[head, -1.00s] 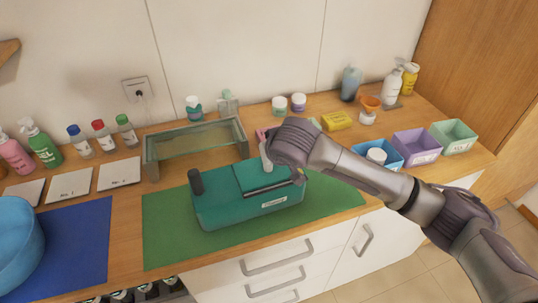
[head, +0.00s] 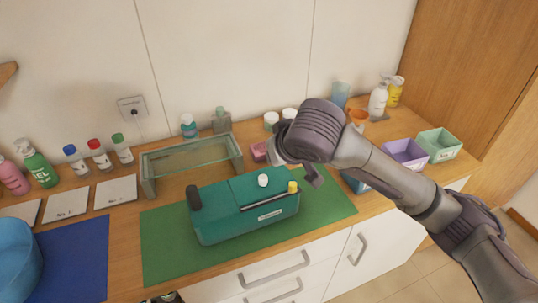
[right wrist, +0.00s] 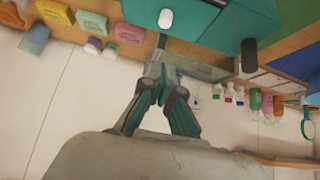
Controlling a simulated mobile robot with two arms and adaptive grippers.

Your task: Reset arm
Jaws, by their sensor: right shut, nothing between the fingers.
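My right gripper (head: 275,152) is above and behind the teal case (head: 225,222), apart from it, and it is shut and empty. In the right wrist view its fingers (right wrist: 160,65) point up the picture. The case lies on the green mat (head: 165,262). A white rounded piece (head: 263,180), a yellow-topped piece (head: 293,187) and a dark upright cylinder (head: 193,198) show on it. The white piece also shows in the right wrist view (right wrist: 165,18).
A glass stand (head: 148,180) and a pink block (head: 259,151) are behind the case. Bottles and jars line the wall. A purple bin (head: 405,153) and a green bin (head: 438,145) stand right. A blue bowl (head: 15,260) is left. My right arm hides part of the counter.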

